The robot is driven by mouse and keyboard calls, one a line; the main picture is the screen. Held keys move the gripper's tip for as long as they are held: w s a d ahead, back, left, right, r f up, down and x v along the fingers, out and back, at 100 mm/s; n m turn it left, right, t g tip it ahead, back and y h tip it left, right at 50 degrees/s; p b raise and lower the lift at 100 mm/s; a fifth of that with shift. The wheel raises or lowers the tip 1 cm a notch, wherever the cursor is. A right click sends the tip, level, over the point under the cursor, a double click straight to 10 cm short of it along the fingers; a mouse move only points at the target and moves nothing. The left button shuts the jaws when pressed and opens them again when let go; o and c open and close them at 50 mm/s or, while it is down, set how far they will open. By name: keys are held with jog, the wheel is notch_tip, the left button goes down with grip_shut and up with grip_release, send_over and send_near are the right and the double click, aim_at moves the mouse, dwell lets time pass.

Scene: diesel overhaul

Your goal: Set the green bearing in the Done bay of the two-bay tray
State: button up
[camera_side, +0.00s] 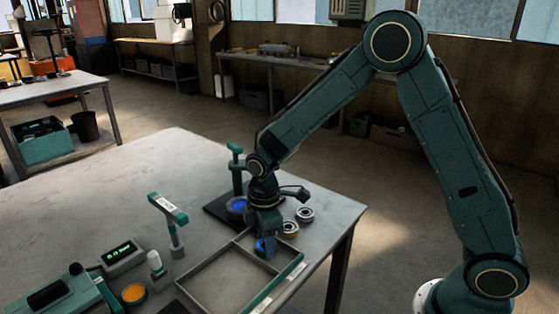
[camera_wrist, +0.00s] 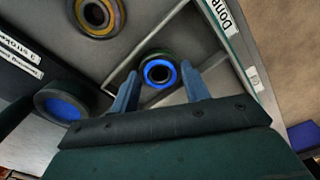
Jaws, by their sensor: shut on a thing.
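The green bearing (camera_wrist: 158,73) has a dark green outer ring and a bright blue inner face. It sits between the two fingers of my gripper (camera_wrist: 160,90), which is shut on it. In the side view my gripper (camera_side: 267,250) points down at the far corner of the grey two-bay tray (camera_side: 212,257), and the bearing's blue face (camera_side: 260,245) shows at the fingertips. The wrist view shows the tray's "Done" label (camera_wrist: 222,15) on the rim beside that corner. I cannot tell whether the bearing touches the tray floor.
Two bearings (camera_side: 305,214) (camera_side: 289,229) stand on the table just beyond the tray. A blue-faced round part (camera_wrist: 62,107) lies by a dark base at left. A green-topped post (camera_side: 171,215), a display (camera_side: 123,257) and an orange disc (camera_side: 134,294) stand left of the tray.

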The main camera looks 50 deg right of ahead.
jog(key=shift+f, duration=0.2)
dwell(0.3)
jog(key=o, duration=1.4)
jog(key=shift+c, duration=0.2)
jog(key=shift+r, duration=0.1)
jog(key=shift+r, duration=3.45)
jog(key=shift+r, duration=0.1)
jog(key=shift+r, duration=1.9)
